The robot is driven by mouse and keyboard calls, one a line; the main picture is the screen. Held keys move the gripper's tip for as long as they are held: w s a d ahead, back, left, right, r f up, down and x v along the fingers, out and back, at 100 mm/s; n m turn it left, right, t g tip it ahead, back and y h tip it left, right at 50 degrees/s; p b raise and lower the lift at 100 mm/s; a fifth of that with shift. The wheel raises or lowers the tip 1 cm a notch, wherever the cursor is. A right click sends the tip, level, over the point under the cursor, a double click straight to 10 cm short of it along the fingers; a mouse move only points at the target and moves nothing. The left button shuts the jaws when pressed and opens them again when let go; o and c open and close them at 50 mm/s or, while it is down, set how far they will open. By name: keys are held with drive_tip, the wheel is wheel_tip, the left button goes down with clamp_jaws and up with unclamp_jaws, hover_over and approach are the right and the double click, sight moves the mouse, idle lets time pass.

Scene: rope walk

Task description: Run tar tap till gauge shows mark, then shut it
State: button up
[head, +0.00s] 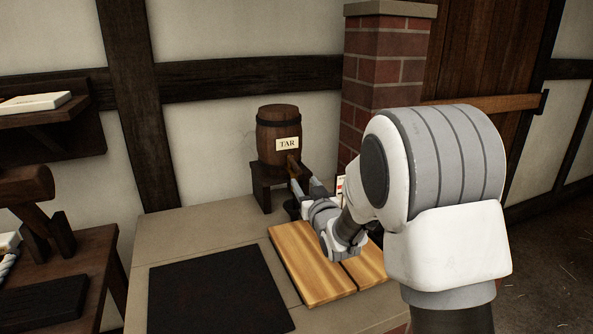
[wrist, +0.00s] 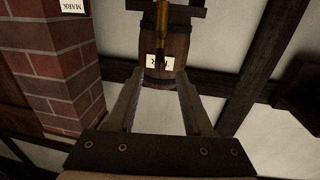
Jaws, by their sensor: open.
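The tar barrel (head: 279,128), brown with a "TAR" label, stands on a dark wooden stand (head: 264,182) at the back of the bench. In the wrist view the barrel (wrist: 165,45) appears upside down beyond my fingers. A brass tap (wrist: 162,20) with a dark end juts from it. My gripper (head: 305,184) is at the tap's front, its two fingers apart. In the wrist view my gripper (wrist: 160,76) is open and empty, the tap's dark end beyond the gap. A white card reading "MARK" (wrist: 74,5) is at the top left. The gauge level and any tar flow cannot be made out.
A brick pillar (head: 385,70) stands right of the barrel. Wooden boards (head: 300,268) and a black mat (head: 215,290) lie on the pale bench (head: 190,232). A side table (head: 85,285) and a shelf (head: 50,122) are at the left. My arm hides the bench's right side.

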sight(299, 174)
drive_tip(key=x, duration=0.9)
drive_tip(key=shift+w, duration=0.2)
clamp_jaws()
idle(1.2)
